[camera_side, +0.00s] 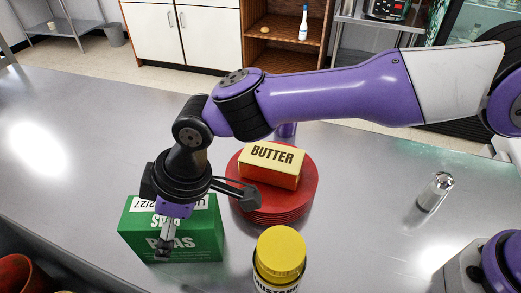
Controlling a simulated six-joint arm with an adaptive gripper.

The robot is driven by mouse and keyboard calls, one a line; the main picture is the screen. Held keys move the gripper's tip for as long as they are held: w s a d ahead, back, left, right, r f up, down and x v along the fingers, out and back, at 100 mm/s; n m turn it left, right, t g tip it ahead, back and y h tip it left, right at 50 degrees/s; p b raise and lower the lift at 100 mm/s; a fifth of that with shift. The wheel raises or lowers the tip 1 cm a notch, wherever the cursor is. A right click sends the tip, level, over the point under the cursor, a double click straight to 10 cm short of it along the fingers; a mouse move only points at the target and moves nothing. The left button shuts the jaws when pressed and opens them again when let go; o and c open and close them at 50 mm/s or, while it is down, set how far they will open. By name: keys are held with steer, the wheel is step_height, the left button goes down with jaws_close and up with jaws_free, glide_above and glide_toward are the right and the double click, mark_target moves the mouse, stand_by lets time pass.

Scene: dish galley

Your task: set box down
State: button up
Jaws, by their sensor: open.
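A green box (203,240) with white lettering, partly readable as peas, stands on the steel counter (75,175) at the lower left. My gripper (205,225) is over the box, pointing down, with its fingers spread wide. One finger hangs in front of the box's near face and the other reaches out to the right toward the red plates. The gripper hides part of the box's top and label. I cannot tell whether a finger touches the box. A yellow butter box (270,165) lies on a stack of red plates (305,190), right of my gripper.
A jar with a yellow lid (281,252) stands at the front, right of the green box. A shaker with a metal top (435,191) is on the right. A red bowl or cup (15,272) shows at the lower left corner. The counter's left part is clear.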

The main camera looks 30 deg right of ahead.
steer(key=v, duration=1.1)
steer(key=shift+r, duration=0.4)
steer(key=d+r+m+t+h, duration=0.1)
steer(key=d+r+m+t, duration=0.2)
steer(key=d, duration=1)
steer(key=d+r+m+h, duration=0.15)
steer(key=d+m, duration=0.45)
steer(key=d, duration=0.7)
steer(key=s+d+f+m+h, duration=0.1)
steer(key=s+d+f+m, duration=0.2)
steer(key=s+d, duration=0.5)
steer(key=shift+d+f+m+t+h, duration=0.2)
steer(key=shift+d+m+t+h, duration=0.2)
steer(key=shift+d+m, duration=0.6)
